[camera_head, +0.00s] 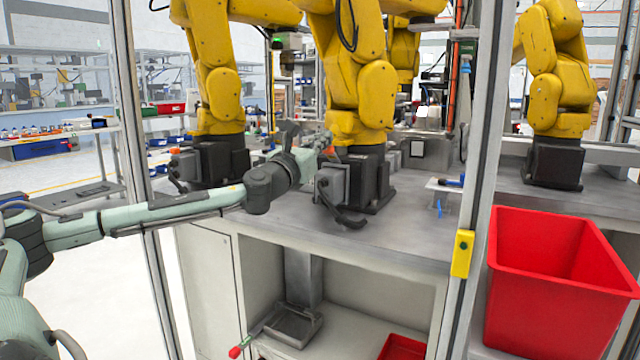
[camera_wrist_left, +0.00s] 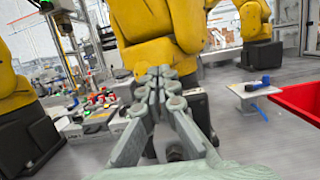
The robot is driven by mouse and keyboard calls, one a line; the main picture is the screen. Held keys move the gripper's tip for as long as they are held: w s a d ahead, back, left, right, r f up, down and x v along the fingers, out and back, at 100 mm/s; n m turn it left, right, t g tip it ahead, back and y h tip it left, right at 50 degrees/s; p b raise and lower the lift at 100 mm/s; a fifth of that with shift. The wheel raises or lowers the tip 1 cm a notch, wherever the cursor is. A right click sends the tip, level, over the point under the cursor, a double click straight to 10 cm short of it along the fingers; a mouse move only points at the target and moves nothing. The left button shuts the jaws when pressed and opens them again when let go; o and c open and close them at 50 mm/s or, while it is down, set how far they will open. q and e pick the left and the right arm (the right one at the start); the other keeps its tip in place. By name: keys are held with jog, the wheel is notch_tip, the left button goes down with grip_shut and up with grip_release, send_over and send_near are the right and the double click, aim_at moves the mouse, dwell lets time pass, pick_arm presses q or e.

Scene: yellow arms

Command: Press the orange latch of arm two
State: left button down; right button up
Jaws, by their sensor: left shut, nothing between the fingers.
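The middle yellow arm (camera_head: 352,80), which seems to be arm two, stands on a dark base with a grey box (camera_head: 332,183) at its front left. A small orange latch (camera_head: 328,150) shows above that box. My left gripper (camera_head: 322,140) is shut and empty, its fingertips right by the latch; I cannot tell whether they touch. In the left wrist view the closed fingers (camera_wrist_left: 165,77) point at the yellow arm (camera_wrist_left: 158,35), and no orange latch can be made out there. My right gripper is not in view.
Another yellow arm (camera_head: 212,85) stands left, with its own orange latch (camera_head: 174,150). A third yellow arm (camera_head: 558,95) stands right. A grey frame post (camera_head: 487,150) with a yellow switch box (camera_head: 462,253) and a red bin (camera_head: 545,285) are at the right.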

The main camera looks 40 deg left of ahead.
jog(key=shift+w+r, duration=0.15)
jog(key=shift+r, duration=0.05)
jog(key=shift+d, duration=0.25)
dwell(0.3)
pick_arm(q)
jog(key=shift+f, duration=0.1)
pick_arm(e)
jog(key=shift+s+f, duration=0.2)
